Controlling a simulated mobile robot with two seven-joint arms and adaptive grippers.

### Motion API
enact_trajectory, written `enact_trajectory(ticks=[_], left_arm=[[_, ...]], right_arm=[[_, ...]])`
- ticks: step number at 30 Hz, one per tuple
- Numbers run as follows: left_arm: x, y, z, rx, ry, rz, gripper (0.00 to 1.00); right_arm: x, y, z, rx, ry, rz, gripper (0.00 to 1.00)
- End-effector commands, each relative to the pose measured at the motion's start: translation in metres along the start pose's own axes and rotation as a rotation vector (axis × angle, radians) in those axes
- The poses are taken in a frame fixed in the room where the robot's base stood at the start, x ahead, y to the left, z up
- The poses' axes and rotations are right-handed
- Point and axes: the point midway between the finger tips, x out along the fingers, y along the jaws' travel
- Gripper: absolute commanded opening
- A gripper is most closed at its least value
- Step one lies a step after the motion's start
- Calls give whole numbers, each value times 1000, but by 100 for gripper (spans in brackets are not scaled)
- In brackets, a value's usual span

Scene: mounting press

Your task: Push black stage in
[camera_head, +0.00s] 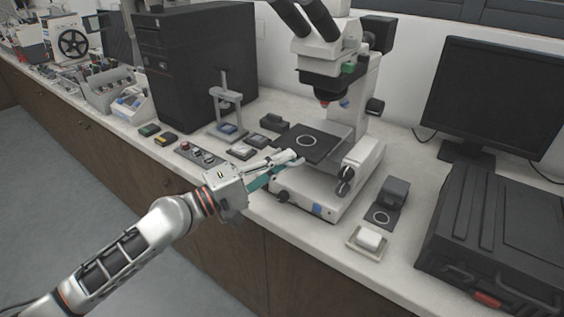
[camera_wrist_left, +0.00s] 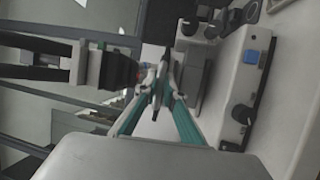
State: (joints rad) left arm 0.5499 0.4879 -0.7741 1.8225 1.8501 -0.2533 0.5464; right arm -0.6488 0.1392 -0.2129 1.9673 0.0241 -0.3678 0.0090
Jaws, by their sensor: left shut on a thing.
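The black stage (camera_head: 313,136) is a flat dark plate with a pale ring on it. It lies level under the lens of the white microscope (camera_head: 365,120) and sticks out to the left of a grey plate. My left gripper (camera_head: 291,157) reaches in from the left at the stage's near edge. Its fingers are shut on the stage edge; the left wrist view shows the fingertips (camera_wrist_left: 159,88) closed around a thin, edge-on plate. The exact contact is small in the head view. My right gripper is not in view.
A press-like stand (camera_head: 228,106) and small dark blocks stand left of the microscope. A small dark device (camera_head: 393,190), a white dish (camera_head: 367,240) and a black case (camera_head: 495,235) lie to the right. A monitor (camera_head: 495,95) stands behind.

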Motion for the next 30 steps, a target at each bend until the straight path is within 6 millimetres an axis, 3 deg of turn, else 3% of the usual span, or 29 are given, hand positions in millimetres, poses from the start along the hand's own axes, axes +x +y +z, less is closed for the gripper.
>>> enact_trajectory(ticks=[8,12,23,24,26,30], left_arm=[[51,-11,-22,3,3,7,0],[68,-13,-30,2,3,5,0],[73,-11,-31,3,3,4,0],[72,-11,-31,3,3,4,12],[72,-11,-31,3,2,4,25],[72,-11,-31,3,2,3,25]], right_arm=[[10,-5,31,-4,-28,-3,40],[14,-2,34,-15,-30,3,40],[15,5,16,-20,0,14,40],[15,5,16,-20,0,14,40],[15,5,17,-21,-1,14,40],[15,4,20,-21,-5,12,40]])
